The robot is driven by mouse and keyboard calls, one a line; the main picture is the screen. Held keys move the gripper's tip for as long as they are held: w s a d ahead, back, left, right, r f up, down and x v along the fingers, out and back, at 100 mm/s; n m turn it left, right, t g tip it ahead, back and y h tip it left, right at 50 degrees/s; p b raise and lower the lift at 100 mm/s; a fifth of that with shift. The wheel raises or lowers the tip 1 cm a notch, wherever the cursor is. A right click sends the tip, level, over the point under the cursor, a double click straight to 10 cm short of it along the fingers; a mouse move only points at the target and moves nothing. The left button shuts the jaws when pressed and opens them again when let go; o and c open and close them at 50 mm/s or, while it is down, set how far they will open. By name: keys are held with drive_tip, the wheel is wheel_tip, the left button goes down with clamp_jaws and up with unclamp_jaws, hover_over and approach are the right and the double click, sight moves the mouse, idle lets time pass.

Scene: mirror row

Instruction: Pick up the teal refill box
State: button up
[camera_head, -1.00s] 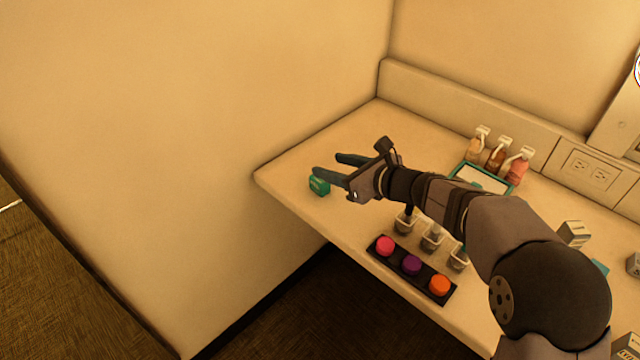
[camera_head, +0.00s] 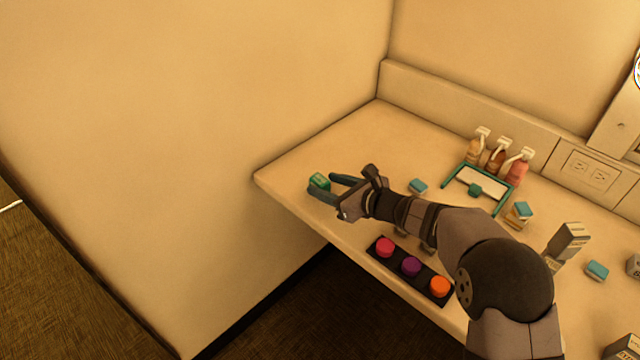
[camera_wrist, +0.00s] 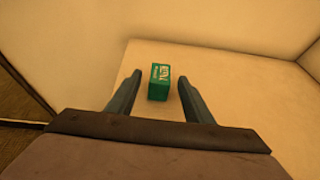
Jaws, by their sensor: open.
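The teal refill box (camera_head: 319,181) is a small green-teal box on the counter near its left end. In the wrist view the box (camera_wrist: 159,82) shows pale lettering on its top and lies between the two fingers, toward the tips. My gripper (camera_head: 328,187) is open, with one finger on each side of the box. In the wrist view my gripper (camera_wrist: 161,78) has a visible gap between the box and each finger. The gap looks smaller on the right than on the left. I cannot tell how high the fingers are above the counter.
A black tray (camera_head: 399,283) holds pink, purple and orange round pieces at the front edge. The counter (camera_head: 350,140) behind the box is bare. A wall (camera_head: 200,100) rises at the left.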

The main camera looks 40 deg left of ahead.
sight(322, 180)
drive_tip(key=shift+x, duration=1.35)
drive_tip(key=shift+c, duration=0.6)
drive_tip(key=c, duration=1)
drive_tip(key=shift+r, duration=0.15)
wheel_tip(322, 180, up, 10)
drive_tip(key=shift+f+p, duration=0.1)
drive_tip(key=shift+p, duration=0.3)
